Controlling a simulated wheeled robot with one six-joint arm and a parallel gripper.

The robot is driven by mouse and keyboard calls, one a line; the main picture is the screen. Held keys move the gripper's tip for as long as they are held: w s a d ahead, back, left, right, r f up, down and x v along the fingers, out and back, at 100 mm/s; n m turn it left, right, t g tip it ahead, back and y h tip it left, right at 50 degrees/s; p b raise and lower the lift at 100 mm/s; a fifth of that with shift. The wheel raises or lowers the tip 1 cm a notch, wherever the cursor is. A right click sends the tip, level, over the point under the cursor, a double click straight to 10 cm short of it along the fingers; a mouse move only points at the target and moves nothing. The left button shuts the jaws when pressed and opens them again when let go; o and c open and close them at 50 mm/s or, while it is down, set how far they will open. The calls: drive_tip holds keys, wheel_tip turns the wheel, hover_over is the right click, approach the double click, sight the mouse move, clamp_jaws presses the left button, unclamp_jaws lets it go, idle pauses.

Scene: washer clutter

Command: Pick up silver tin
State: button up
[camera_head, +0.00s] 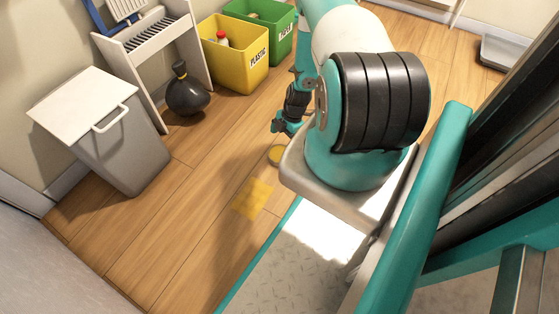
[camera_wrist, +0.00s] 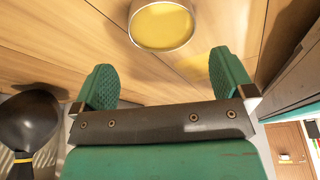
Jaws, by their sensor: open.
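A round tin (camera_head: 277,154) with a yellow top stands on the wooden floor, partly hidden by my arm in the head view. In the wrist view the tin (camera_wrist: 162,27) shows a silvery rim around its yellow face, near the top edge. My gripper (camera_wrist: 162,68) is open and empty, with its two green fingers spread. The tin lies beyond the fingertips, roughly centred between them and apart from them. In the head view my gripper (camera_head: 284,126) is just above the tin in the picture, and its fingertips are hard to make out.
A yellow patch (camera_head: 253,198) lies flat on the floor near the tin. A black bag (camera_head: 187,95), a grey bin (camera_head: 125,150), a yellow plastic bin (camera_head: 240,65) and a green bin (camera_head: 282,42) stand along the wall. Floor left of the tin is clear.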

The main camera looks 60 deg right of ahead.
drive_tip(key=b+x, duration=0.5)
drive_tip(key=x, duration=0.3)
drive_tip(key=shift+s+f, duration=0.1)
drive_tip(key=shift+f, duration=0.05)
drive_tip(key=shift+a, duration=0.1)
drive_tip(key=c, duration=0.8)
drive_tip(key=shift+r, duration=0.25)
